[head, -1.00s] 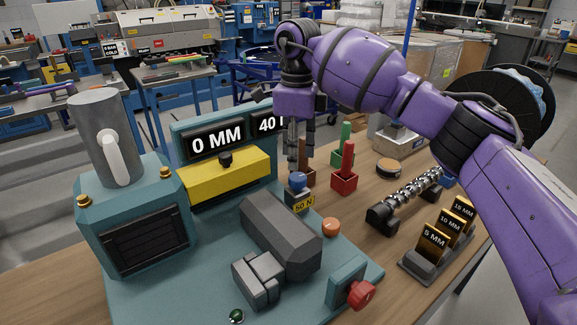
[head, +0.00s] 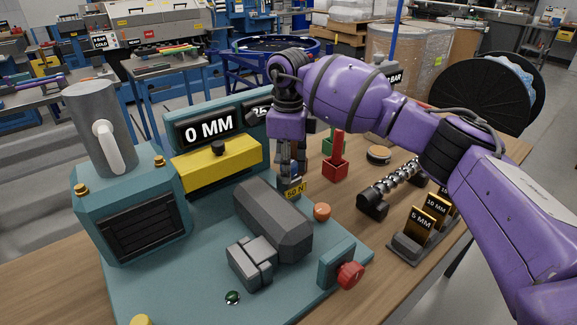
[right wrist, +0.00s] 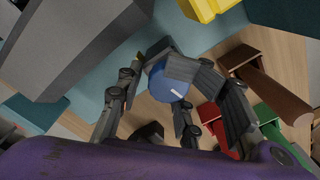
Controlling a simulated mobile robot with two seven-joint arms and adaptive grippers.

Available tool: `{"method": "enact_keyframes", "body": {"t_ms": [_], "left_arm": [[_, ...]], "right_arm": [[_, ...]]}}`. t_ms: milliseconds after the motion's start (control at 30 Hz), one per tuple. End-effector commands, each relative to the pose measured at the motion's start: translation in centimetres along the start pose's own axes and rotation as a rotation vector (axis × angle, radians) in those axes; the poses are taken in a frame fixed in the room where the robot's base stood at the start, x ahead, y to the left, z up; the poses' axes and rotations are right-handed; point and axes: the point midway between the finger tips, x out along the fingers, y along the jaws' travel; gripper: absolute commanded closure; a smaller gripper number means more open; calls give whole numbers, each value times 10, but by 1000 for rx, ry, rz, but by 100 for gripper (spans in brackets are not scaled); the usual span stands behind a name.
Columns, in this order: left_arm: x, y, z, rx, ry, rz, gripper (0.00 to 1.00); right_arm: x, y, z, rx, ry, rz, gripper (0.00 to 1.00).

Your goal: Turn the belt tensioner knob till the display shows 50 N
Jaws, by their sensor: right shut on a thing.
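The blue tensioner knob (right wrist: 167,84), with a white mark on top, sits between the fingers of my right gripper (right wrist: 180,98) in the right wrist view. In the head view my right gripper (head: 291,172) points down and is shut on the knob, mostly hiding it. The yellow "50 N" label (head: 295,191) shows just in front of the knob. The force display (head: 258,112) is partly covered by my right arm; its visible digits are cut off and hard to read. Another display (head: 208,127) reads 0 MM. My left gripper is out of view.
A dark grey block (head: 272,220) stands close in front of the knob. An orange button (head: 322,212) and a red knob (head: 350,275) are to the right. A yellow bar (head: 215,168) lies left.

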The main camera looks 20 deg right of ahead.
Motion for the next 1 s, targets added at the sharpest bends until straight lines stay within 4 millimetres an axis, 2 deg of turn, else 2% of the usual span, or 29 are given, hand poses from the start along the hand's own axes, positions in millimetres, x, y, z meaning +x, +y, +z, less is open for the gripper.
{"method": "enact_keyframes", "body": {"t_ms": [33,200,533,1000], "left_arm": [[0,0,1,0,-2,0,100],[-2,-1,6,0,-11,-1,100],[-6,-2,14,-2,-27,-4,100],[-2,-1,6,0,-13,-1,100]], "right_arm": [[0,0,0,0,1,1,78],[0,1,1,-1,-1,2,100],[-1,2,2,-2,-3,3,100],[-2,2,3,-5,-6,3,100]]}}
